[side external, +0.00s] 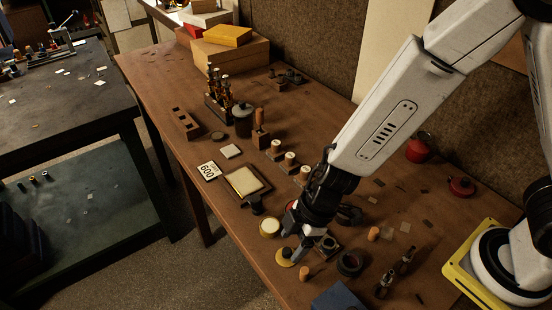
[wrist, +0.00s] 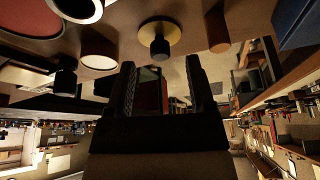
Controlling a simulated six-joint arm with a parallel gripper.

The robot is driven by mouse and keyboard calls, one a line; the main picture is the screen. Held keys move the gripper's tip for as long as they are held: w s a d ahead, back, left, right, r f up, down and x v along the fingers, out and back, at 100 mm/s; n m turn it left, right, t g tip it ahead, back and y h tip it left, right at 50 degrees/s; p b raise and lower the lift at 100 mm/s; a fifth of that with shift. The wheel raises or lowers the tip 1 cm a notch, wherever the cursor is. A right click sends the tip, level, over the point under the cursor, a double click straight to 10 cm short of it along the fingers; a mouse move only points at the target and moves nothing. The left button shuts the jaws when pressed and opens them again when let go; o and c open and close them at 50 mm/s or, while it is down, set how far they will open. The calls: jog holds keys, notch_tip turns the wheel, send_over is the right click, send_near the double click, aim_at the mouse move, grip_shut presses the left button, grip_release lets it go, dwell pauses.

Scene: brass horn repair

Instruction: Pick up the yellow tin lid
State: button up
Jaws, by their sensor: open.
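The yellow tin lid (side external: 284,263) lies on the brown workbench near its front edge. It is a flat yellow disc with a dark knob on top. In the wrist view the lid (wrist: 176,29) shows just past the fingertips, roughly centred between them, with its black knob pointing toward my gripper. My gripper (side external: 294,238) is low over the bench beside the lid. In the wrist view my gripper (wrist: 160,68) has its two dark fingers apart, with nothing held between them. I cannot tell the exact gap between fingertips and knob.
A cream-topped round tin (side external: 269,227) stands close by the lid. A cork (side external: 305,273), a dark ring (side external: 350,263) and a blue box (side external: 343,297) are on the right. A framed tray (side external: 243,181) and a "600" card (side external: 209,171) lie farther back.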

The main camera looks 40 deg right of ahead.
aim_at(287, 254)
jog(key=shift+x, duration=1.45)
grip_shut()
